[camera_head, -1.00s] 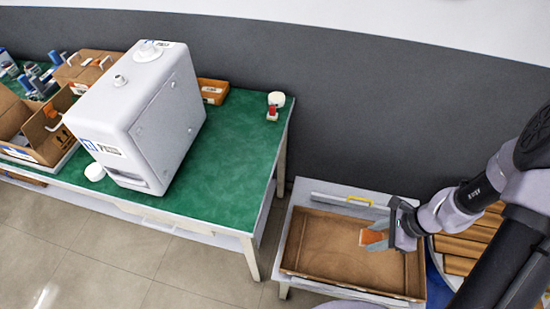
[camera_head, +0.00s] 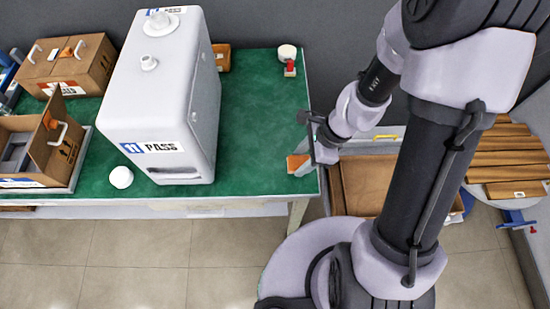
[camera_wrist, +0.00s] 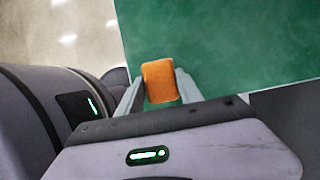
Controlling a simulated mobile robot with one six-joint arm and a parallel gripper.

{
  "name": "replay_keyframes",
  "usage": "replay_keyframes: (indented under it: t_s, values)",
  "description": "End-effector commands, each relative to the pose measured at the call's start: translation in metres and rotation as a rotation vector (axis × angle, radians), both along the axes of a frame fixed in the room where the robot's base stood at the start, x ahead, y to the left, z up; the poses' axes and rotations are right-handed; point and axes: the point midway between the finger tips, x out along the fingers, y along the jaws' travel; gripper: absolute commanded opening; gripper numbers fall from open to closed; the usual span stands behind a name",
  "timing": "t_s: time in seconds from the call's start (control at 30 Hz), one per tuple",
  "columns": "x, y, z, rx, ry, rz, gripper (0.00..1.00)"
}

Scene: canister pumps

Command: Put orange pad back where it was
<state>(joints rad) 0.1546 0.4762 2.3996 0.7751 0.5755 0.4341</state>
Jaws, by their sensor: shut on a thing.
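The orange pad (camera_head: 297,163) is held between the fingers of my gripper (camera_head: 304,164), at the right edge of the green table in the head view. In the wrist view the orange pad (camera_wrist: 158,81) sits between the two grey fingertips of my gripper (camera_wrist: 159,88), with the green tabletop beyond it. My gripper is shut on the pad. I cannot tell how high the pad is above the tabletop.
The green table (camera_head: 255,120) is clear at its right part. A large white canister (camera_head: 165,100) labelled PASS stands left of there. A white-topped red item (camera_head: 289,70) stands at the back right corner. Cardboard boxes (camera_head: 85,62) stand at the left. A brown tray (camera_head: 365,185) lies right of the table.

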Motion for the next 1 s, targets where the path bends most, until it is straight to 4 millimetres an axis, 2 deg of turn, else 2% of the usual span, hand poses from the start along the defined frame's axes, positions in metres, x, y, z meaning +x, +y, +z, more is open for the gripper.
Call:
replay_keyframes:
  t_s: [0.03,0.1,0.33,0.43,0.5,0.67,0.83,0.87,0.97,1.0]
  values:
    - [0.008,0.015,-0.004,0.000,-0.003,0.010,0.04]
    - [0.018,0.031,-0.005,0.000,-0.002,0.006,0.04]
    - [0.033,0.058,-0.006,0.000,-0.001,0.002,0.04]
    - [0.032,0.056,-0.035,-0.001,0.002,-0.001,0.04]
    - [0.032,0.056,-0.045,0.000,0.000,-0.001,0.04]
    - [0.033,0.055,-0.041,0.000,-0.001,0.000,0.04]
    - [0.032,0.055,-0.045,0.000,-0.001,0.000,0.04]
    - [0.032,0.055,-0.045,0.000,-0.001,0.000,0.45]
    - [0.032,0.055,-0.044,0.000,-0.001,0.000,0.64]
    - [0.032,0.055,-0.044,0.000,-0.001,0.000,0.65]
